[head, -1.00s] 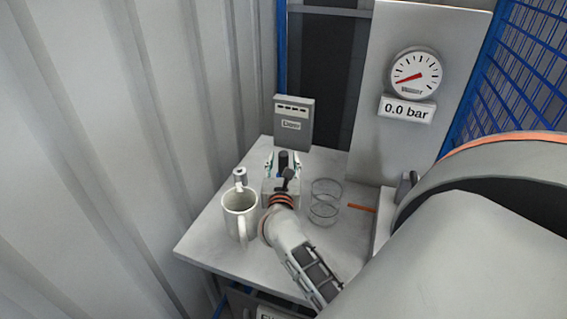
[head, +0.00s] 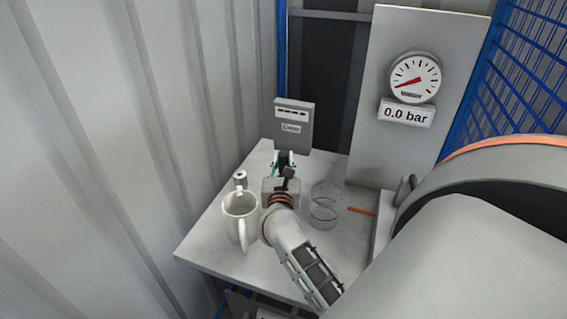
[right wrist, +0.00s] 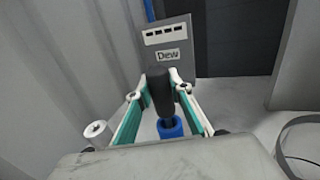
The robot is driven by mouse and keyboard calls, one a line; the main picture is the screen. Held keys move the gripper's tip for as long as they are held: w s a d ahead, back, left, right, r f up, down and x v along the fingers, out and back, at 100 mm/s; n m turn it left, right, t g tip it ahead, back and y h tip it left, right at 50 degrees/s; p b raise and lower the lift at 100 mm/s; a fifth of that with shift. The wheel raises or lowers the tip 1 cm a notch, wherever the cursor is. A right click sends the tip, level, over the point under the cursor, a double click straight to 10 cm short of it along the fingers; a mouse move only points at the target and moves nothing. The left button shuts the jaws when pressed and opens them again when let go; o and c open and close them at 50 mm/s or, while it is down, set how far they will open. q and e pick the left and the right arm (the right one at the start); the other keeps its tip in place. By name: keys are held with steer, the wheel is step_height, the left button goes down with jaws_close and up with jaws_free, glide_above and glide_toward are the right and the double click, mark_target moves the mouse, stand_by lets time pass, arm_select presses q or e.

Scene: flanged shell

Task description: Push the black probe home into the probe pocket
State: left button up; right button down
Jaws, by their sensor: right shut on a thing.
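The black probe (right wrist: 161,92) stands upright between the fingers of my right gripper (right wrist: 160,88) in the right wrist view. The fingers are shut on it near its upper part. A blue piece (right wrist: 170,129) shows at its lower end; I cannot tell whether it belongs to the probe or to what lies below. In the head view the right gripper (head: 285,158) is over the back of the white table, and the fingers mostly hide the probe. I cannot make out the probe pocket for certain. My left gripper is not in view.
A grey labelled box (head: 293,126) with a row of dark slots stands behind the gripper. A white mug (head: 240,216) and a small metal cylinder (head: 240,178) are left of my arm. A clear glass (head: 325,206) and an orange strip (head: 361,211) are right of it.

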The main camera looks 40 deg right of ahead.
step_height(320, 180, up, 18)
steer(key=p, duration=0.4)
steer(key=w+a+f+m+g+h+b, duration=0.2)
steer(key=w+f+m+g+h+b, duration=0.15)
steer(key=w+f+b, duration=0.3)
steer(key=w+a+m+g+h+b, duration=0.1)
steer(key=w+a+m+g+b, duration=0.1)
steer(key=a, duration=0.5)
steer(key=w+g+b, duration=0.1)
steer(key=g, duration=0.1)
steer(key=shift+a+f+g, duration=0.3)
steer(key=shift+f+g, duration=0.05)
steer(key=shift+w+m, duration=0.1)
steer(key=shift+m, duration=0.15)
